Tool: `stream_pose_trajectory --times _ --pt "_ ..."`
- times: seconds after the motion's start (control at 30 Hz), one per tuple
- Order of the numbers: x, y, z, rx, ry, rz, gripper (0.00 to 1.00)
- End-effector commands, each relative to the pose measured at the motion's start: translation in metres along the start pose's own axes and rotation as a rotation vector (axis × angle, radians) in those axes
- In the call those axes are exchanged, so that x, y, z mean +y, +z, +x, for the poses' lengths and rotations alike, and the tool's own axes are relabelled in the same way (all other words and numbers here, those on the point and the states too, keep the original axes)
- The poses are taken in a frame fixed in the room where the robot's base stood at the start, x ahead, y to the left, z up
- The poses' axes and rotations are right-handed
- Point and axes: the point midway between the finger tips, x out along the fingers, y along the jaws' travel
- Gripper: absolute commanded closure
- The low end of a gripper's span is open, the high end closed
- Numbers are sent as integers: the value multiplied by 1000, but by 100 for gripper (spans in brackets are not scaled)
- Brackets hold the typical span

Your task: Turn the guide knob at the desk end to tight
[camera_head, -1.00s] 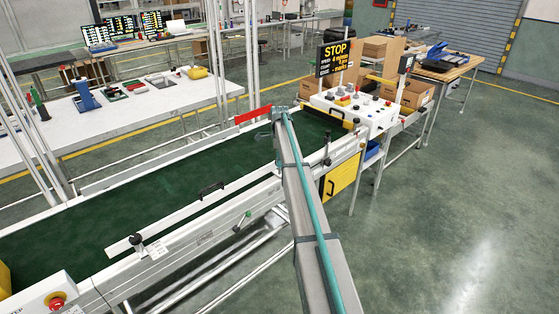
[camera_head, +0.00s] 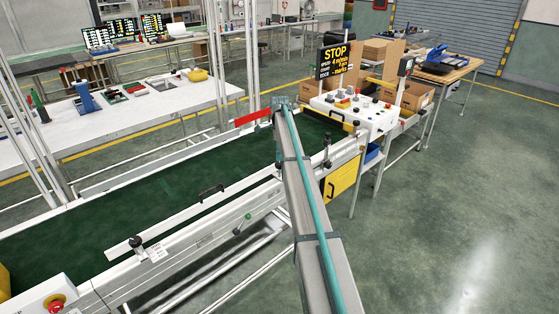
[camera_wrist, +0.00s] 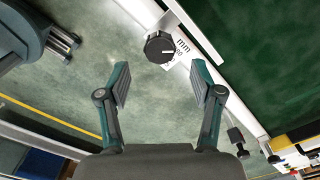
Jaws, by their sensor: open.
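The guide knob (camera_wrist: 159,47) is round and black with a white pointer mark. In the wrist view it sits at the edge of the conveyor frame, beside a white label with "mm" on it. My gripper (camera_wrist: 160,78) is open and empty, its two teal fingers spread below the knob in the picture and apart from it. The control desk (camera_wrist: 296,160) shows at the lower right of the wrist view. In the head view the desk (camera_head: 355,112) stands at the far end of the belt, and my arm hides my gripper and this knob.
Another black knob (camera_head: 136,241) with a label is on the near part of the guide rail (camera_head: 190,212). A black-topped post (camera_head: 327,150) stands right of my arm. The green belt (camera_head: 120,205) is empty. Floor at right is clear.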

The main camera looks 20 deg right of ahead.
Motion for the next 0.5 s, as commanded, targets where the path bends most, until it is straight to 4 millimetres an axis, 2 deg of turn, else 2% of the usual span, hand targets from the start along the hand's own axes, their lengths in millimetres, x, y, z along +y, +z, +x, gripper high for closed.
stream_pose_trajectory --times 0.03,0.2,0.4,0.5 --pt "-1 0 -12 0 -2 0 34" --pt "-1 0 -42 0 -1 0 34" --pt "0 0 -64 0 0 0 34" --pt "0 0 -68 0 1 0 34"
